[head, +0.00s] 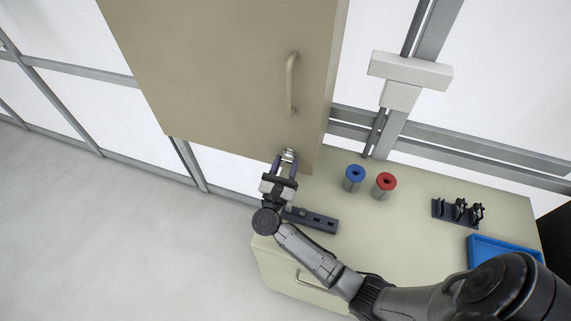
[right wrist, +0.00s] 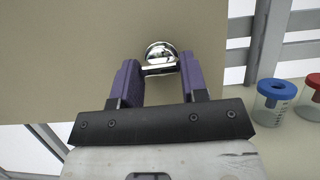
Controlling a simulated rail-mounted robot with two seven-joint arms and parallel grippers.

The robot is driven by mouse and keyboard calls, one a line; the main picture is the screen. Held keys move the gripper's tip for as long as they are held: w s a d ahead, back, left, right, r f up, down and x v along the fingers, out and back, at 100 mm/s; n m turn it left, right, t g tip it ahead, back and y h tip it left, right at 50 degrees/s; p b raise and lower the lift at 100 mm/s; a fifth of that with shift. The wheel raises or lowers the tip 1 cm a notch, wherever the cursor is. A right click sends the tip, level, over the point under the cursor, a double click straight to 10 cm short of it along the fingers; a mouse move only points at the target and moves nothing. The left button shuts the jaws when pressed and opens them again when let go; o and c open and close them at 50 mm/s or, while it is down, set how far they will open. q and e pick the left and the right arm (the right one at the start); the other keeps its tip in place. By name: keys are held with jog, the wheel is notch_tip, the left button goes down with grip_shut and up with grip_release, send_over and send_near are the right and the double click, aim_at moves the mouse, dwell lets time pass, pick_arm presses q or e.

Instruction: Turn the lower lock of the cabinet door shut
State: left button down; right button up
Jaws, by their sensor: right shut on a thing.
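The cabinet door (head: 220,75) is a beige panel, closed against the cabinet as far as I can see, with a vertical bar handle (head: 291,85). The lower lock (head: 289,154) is a small shiny metal knob near the door's bottom right corner. It also shows in the right wrist view (right wrist: 161,54), round and chrome, at the tips of the purple fingers. My right gripper (head: 285,164) is shut on the lower lock, one finger on each side. The lock's turn angle is hard to tell. My left gripper is not in view.
Below the door is a beige counter (head: 420,205). On it stand a blue-lidded pot (head: 354,178), a red-lidded pot (head: 384,185), a dark slotted rack (head: 312,220), a black holder (head: 458,211) and a blue tray (head: 490,247). Grey floor lies open at left.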

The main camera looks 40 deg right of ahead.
jog(key=n+p, duration=0.1)
jog(key=n+t+y+p, duration=0.1)
jog(key=n, duration=0.1)
jog(key=n+t+p, duration=0.1)
jog(key=n, duration=0.1)
jog(key=shift+s+r+y, duration=0.1)
jog(key=shift+r+y, duration=0.15)
jog(key=shift+y, duration=0.05)
jog(key=n+y+p, duration=0.2)
jog(key=n+p, duration=0.3)
jog(key=n+t+y+p, duration=0.1)
jog(key=n+y+p, duration=0.1)
jog(key=n+p, duration=0.3)
jog(key=n+t+y+p, duration=0.1)
jog(key=n+y+p, duration=0.1)
jog(key=n+p, duration=0.3)
jog(key=shift+s+d+r, duration=0.1)
jog(key=shift+s+r, duration=0.1)
jog(key=shift+r, duration=0.15)
jog(key=shift+n+p, duration=0.9)
jog(key=shift+p, duration=0.3)
jog(key=shift+f+n+y+p, duration=0.2)
jog(key=shift+n+y+p, duration=0.1)
jog(key=shift+n+p, duration=0.15)
